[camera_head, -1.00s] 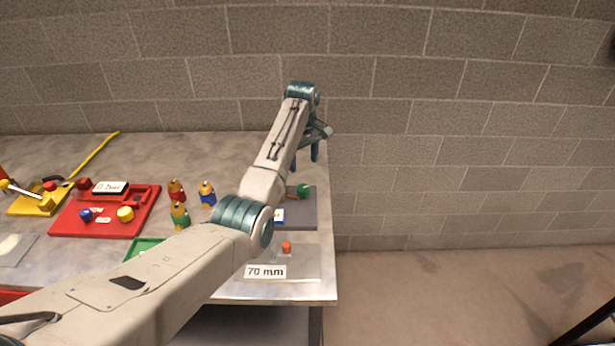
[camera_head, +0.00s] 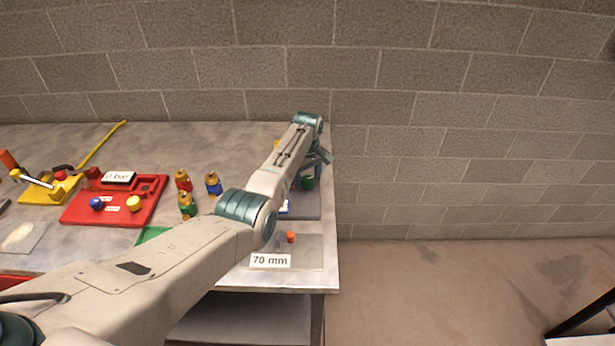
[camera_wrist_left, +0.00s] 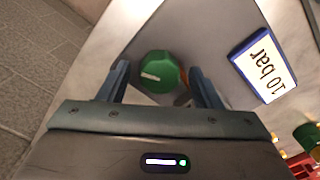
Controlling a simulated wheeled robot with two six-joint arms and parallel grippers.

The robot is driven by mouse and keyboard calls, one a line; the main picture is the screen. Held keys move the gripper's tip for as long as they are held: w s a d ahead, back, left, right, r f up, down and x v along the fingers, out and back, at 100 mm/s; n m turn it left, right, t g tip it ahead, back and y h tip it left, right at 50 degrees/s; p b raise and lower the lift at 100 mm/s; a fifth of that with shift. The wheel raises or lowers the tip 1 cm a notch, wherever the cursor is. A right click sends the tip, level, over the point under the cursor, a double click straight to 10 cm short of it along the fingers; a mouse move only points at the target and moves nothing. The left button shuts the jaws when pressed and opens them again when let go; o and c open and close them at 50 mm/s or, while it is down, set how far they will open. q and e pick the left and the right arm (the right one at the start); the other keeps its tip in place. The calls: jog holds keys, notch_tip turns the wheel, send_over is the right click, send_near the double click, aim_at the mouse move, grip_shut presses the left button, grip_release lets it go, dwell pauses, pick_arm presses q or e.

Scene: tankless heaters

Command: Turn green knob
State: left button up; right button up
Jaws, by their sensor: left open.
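The green knob (camera_wrist_left: 158,72), with a white mark on its face, sits on a grey plate (camera_wrist_left: 215,30). In the head view the knob (camera_head: 307,183) shows below my left gripper, at the table's right end, partly hidden by the arm. My left gripper (camera_wrist_left: 163,78) is open, with one finger on each side of the knob. I cannot tell whether the fingers touch it. In the head view my left gripper (camera_head: 306,172) points down at the knob. My right gripper is not in view.
A "10 bar" label (camera_wrist_left: 264,64) lies beside the knob. A "70 mm" label (camera_head: 270,261) and an orange peg (camera_head: 291,237) are nearer the front. Several coloured bottles (camera_head: 184,181) and a red fixture (camera_head: 80,211) stand to the left. A block wall is behind.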

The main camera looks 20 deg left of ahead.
pick_arm(q)
jog(key=c, duration=1)
jog(key=shift+m, duration=0.7)
jog(key=m+p, duration=0.1)
jog(key=m, duration=0.3)
jog(key=m+p, duration=0.1)
jog(key=m, duration=0.5)
jog(key=shift+m, duration=0.5)
jog(key=o, duration=1)
